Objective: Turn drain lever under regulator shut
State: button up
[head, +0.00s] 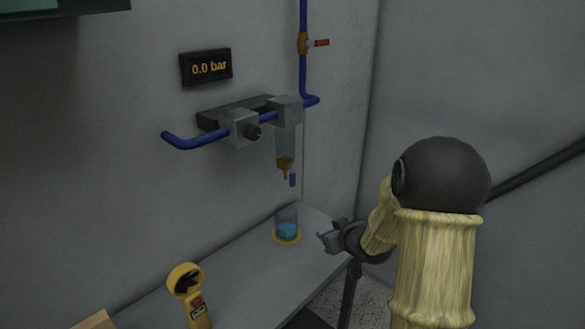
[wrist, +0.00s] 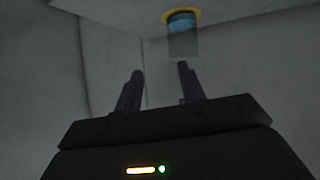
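The regulator's clear bowl (head: 286,145) hangs under the right grey block (head: 285,110) on the blue pipe. A brass drain fitting (head: 285,166) is at its bottom. A small blue drain lever (head: 292,180) points straight down beside the fitting. My gripper (head: 328,240) is right of and below the lever, apart from it, beside the cup. In the wrist view my gripper (wrist: 159,80) has its two fingers spread, with nothing held between them. Whether the lever shows in the wrist view is unclear.
A clear cup (head: 287,223) of blue liquid stands on a yellow ring on the bench (head: 240,270); it appears inverted in the wrist view (wrist: 183,38). A gauge (head: 206,67) reads 0.0 bar. A red-handled valve (head: 304,43) is above. A yellow device (head: 188,292) stands at front.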

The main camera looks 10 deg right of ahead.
aim_at(294, 181)
notch_tip(294, 181, up, 7)
jog(key=w+d+n+t+y+p, duration=0.2)
jog(key=y+p, duration=0.3)
jog(key=y, duration=0.3)
jog(key=shift+d+r+n+t+y, duration=0.2)
jog(key=shift+d+n+t+y, duration=0.15)
jog(key=shift+n+t, duration=0.35)
jog(key=shift+w, duration=0.1)
jog(key=p+x, duration=0.3)
jog(key=x, duration=1.4)
jog(key=shift+w+a+f+p, duration=0.1)
jog(key=shift+a+f+p, duration=0.1)
jog(key=shift+p, duration=0.2)
grip_shut()
